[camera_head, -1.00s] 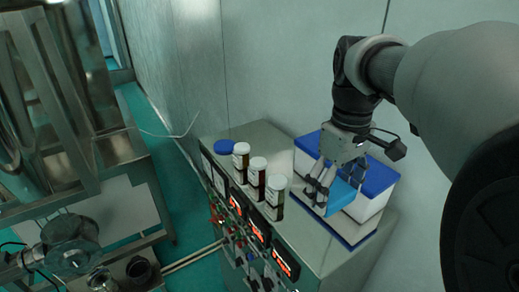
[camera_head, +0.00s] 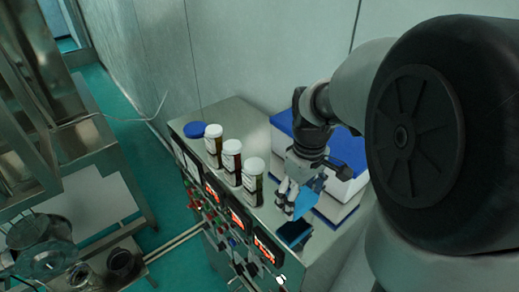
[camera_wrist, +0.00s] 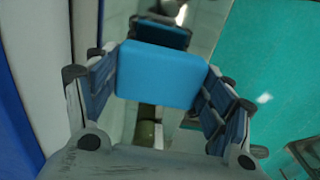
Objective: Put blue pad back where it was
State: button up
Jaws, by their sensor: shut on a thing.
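The blue pad (camera_head: 309,199) is a light blue rounded block. My gripper (camera_head: 290,203) is shut on it and holds it above the top of the metal cabinet (camera_head: 243,122), in front of the blue-lidded white box. In the wrist view the pad (camera_wrist: 160,76) sits between both fingers of my gripper (camera_wrist: 163,84), apparently clear of any surface. A dark blue square piece (camera_head: 294,233) shows just below the pad near the cabinet's front edge. A dark blue shape also shows beyond the pad in the wrist view (camera_wrist: 161,32).
Three brown bottles with white caps (camera_head: 231,163) stand in a row left of my gripper. A flat round blue object (camera_head: 195,130) lies behind them. Displays and knobs line the cabinet's front (camera_head: 236,225).

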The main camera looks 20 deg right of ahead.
aim_at(298, 209)
jog(key=shift+s+f, duration=0.15)
jog(key=shift+f, duration=2.4)
jog(key=shift+f+b, duration=0.2)
jog(key=shift+b, duration=0.1)
jog(key=o, duration=1)
jog(key=shift+o, duration=0.2)
jog(key=shift+r, duration=0.1)
